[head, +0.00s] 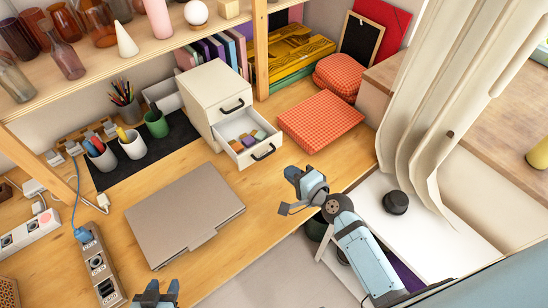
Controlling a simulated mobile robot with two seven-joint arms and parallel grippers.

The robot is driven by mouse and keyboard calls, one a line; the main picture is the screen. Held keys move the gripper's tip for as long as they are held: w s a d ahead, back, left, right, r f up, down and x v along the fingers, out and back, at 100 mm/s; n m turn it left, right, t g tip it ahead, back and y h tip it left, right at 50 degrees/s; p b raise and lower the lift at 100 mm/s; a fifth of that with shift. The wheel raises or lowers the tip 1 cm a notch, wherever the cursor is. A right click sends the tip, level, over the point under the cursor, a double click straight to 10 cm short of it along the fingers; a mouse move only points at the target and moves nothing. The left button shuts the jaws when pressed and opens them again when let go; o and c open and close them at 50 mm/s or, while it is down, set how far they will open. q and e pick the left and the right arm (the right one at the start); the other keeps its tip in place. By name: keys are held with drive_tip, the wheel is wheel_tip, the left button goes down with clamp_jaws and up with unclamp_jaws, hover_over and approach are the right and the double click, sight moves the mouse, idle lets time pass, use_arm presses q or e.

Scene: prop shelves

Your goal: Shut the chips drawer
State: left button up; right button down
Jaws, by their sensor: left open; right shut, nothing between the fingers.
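A small white drawer cabinet (212,92) stands on the wooden desk in the head view. Its lower drawer (262,152) is pulled out and holds several small coloured pieces (250,141). The black handle (264,152) is on the drawer's front. The upper drawer (233,105) is closed. My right gripper (286,208) is shut and empty, in front of the open drawer and a little to its right, apart from it. My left gripper (156,290) is open at the bottom edge, below the laptop and far from the drawer, and is partly cut off.
A closed grey laptop (185,213) lies left of the open drawer. A red checked box (320,121) lies to the drawer's right. Pen cups (131,143) stand left of the cabinet, and a power strip (98,265) lies further left. Shelves (160,45) hang above.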

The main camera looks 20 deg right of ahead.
sight(268, 155)
use_arm(q)
drive_tip(key=shift+a+r+p, duration=0.3)
drive_tip(key=shift+r+p, duration=0.05)
drive_tip(key=shift+r, duration=0.05)
use_arm(e)
drive_tip(key=x, duration=0.7)
drive_tip(key=shift+w+a, duration=0.1)
drive_tip(key=shift+w, duration=0.1)
drive_tip(key=shift+w+a+f, duration=0.15)
drive_tip(key=shift+w+f, duration=0.05)
drive_tip(key=shift+w, duration=0.2)
use_arm(q)
drive_tip(key=shift+d, duration=0.1)
use_arm(e)
drive_tip(key=shift+w, duration=0.1)
